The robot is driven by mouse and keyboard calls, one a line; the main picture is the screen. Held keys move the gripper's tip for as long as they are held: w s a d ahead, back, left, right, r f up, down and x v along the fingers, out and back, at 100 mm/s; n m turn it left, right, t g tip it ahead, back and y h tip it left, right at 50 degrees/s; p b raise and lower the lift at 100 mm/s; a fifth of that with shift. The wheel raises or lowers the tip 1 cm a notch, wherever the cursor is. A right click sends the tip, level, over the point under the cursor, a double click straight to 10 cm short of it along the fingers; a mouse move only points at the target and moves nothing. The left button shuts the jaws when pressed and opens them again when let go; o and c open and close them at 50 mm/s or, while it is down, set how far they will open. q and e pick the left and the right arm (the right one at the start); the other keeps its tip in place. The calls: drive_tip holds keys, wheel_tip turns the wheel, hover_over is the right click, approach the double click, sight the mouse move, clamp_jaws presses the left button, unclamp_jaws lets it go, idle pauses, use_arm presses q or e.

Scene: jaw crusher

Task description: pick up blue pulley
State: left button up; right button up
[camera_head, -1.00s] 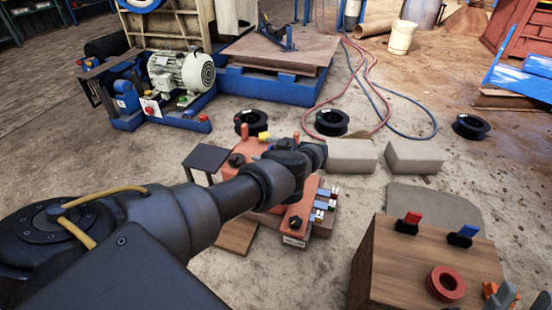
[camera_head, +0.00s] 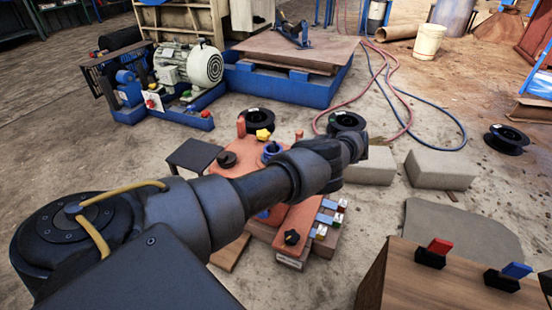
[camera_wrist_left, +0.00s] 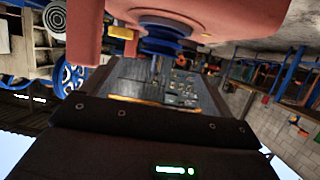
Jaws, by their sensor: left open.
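A blue pulley (camera_head: 271,151) stands on the far part of the orange-red machine (camera_head: 297,222), just above my left forearm in the head view. In the left wrist view, a round flanged blue part (camera_wrist_left: 165,38) shows close to the gripper at the top, against the red body. My left gripper's dark body (camera_wrist_left: 150,125) fills the lower middle of that view; its fingers are hard to make out. It is open, apart from the blue part as far as I can see. In the head view my left arm hides the machine's middle, and the gripper is not clearly seen.
Yellow (camera_head: 263,135) and black (camera_head: 227,159) knobs sit near the pulley. A small dark stool (camera_head: 194,155) stands left of the machine. Grey blocks (camera_head: 440,169) and a wooden box (camera_head: 440,285) lie to the right.

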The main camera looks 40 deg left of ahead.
sight(273, 151)
use_arm(q)
drive_tip(key=shift+f+p+x, duration=0.2)
drive_tip(key=shift+x, duration=1.3)
drive_tip(key=shift+f+p+x, duration=0.15)
drive_tip(key=shift+x, duration=3.8)
drive_tip(key=c, duration=1.3)
